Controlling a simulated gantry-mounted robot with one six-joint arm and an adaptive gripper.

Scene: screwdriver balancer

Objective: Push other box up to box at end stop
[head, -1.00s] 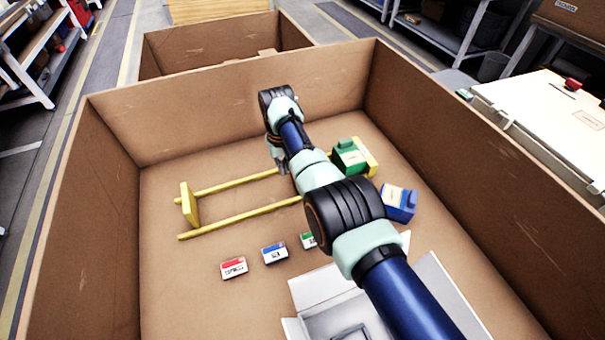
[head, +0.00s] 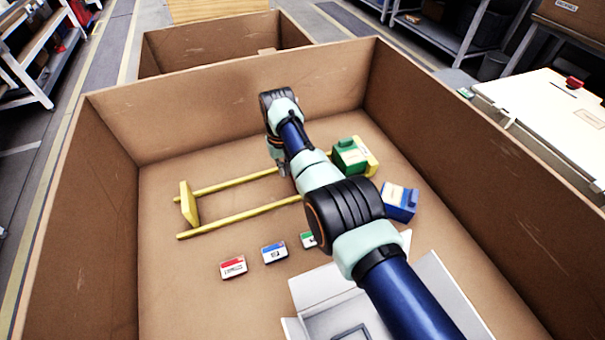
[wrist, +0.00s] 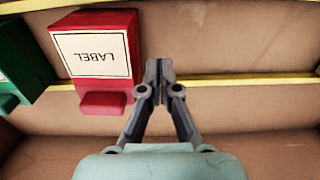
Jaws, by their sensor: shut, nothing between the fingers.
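My gripper (wrist: 160,82) is shut and empty, its fingertips just right of the red box in the wrist view; I cannot tell whether they touch it. The red box (wrist: 92,22), with a white LABEL face, lies across the yellow rails (wrist: 225,82). The arm hides it in the head view. The green box (head: 349,157) sits on the rails against the yellow end stop (head: 372,165). In the wrist view, the green box (wrist: 15,60) is at the left edge, close beside the red one with a narrow strip between them.
A blue box (head: 399,203) lies off the rails at the right. The rails' other yellow end plate (head: 189,203) is at the left. Small red (head: 233,267), blue (head: 274,253) and green (head: 308,240) labelled blocks and a white carton (head: 320,290) are in front. Cardboard walls surround everything.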

